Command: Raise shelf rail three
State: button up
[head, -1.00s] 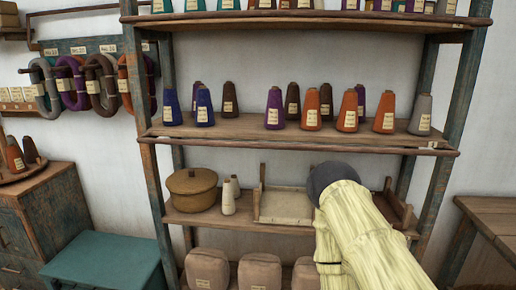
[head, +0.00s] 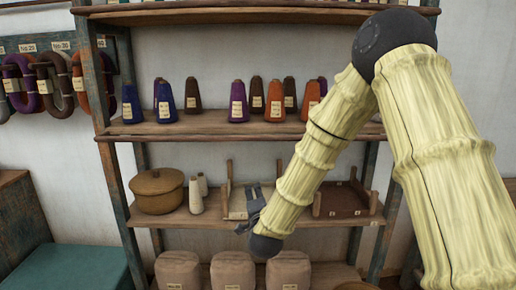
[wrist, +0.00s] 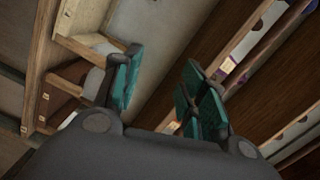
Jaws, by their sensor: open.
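The wooden shelf unit has front rails along its boards: the upper rail (head: 250,16), the middle rail (head: 225,137) and the lower rail (head: 325,222). Small pale tags sit on the rails, too small to read, so I cannot tell which is rail three. My gripper (head: 250,208) is in front of the lower shelf, below the middle rail, beside the pale tray (head: 237,205). In the wrist view the teal finger pads of my gripper (wrist: 160,88) stand apart with nothing between them. My arm hides the right part of the middle shelf.
Several thread cones (head: 238,103) stand on the middle shelf. A lidded basket (head: 157,192), two pale cones (head: 197,198) and a brown tray (head: 342,200) are on the lower shelf. Tan sacks (head: 232,272) sit below. A teal bench (head: 70,270) is at the left.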

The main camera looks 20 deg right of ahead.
aim_at(258, 140)
notch_tip(258, 140, up, 14)
jog(key=w+d+m+t+h, duration=0.2)
jog(key=m+h, duration=0.1)
jog(key=m, duration=0.1)
jog(key=p+x, duration=0.1)
jog(key=x, duration=0.2)
jog(key=p+x, duration=0.1)
jog(key=x, duration=0.3)
jog(key=p+x, duration=0.1)
jog(key=x, duration=0.2)
jog(key=shift+w+a+f, duration=0.2)
jog(key=shift+w, duration=0.25)
grip_shut()
